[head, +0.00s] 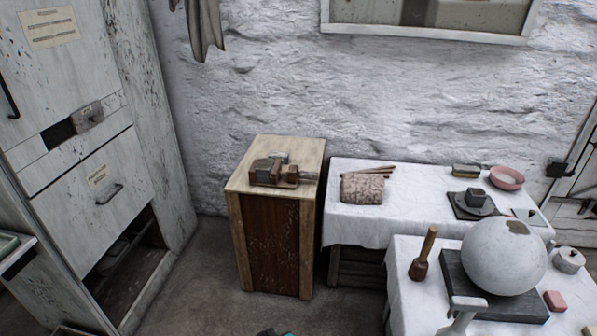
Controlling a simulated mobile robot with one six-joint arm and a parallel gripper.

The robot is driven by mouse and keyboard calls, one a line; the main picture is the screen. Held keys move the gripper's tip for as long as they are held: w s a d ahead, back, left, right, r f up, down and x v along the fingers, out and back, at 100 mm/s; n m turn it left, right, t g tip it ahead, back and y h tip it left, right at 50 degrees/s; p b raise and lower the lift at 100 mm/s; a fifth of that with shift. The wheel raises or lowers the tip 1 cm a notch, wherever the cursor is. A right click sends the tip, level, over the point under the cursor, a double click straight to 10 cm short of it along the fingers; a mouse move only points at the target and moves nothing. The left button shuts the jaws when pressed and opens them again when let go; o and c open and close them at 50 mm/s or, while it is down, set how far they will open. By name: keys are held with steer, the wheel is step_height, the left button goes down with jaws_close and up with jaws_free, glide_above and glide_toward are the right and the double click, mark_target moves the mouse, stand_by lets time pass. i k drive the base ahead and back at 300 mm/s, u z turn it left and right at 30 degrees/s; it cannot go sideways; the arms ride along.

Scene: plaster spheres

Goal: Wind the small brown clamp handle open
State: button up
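A small clamp (275,172) with brown and grey block-like parts lies on top of a wooden cabinet (237,184) against the back wall. A short brown piece (305,177) sticks out at its right side and looks like the handle. The clamp is too small here to tell how far its jaws are apart. My gripper is not visible. Only a small dark and teal bit, which may be part of my arm, shows at the bottom edge, well in front of the cabinet and apart from it.
Right of the cabinet, a white-clothed table (347,223) bears a speckled block (362,189), sticks and a pink bowl (507,178). A nearer clothed table holds a large plaster sphere (503,262) and a wooden mallet (422,256). A tall pale cupboard (75,130) stands left. Floor (205,285) before the cabinet is clear.

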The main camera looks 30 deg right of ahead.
mark_target(302, 174)
steer(key=u, duration=0.15)
steer(key=i, duration=1.05)
steer(key=z, duration=0.15)
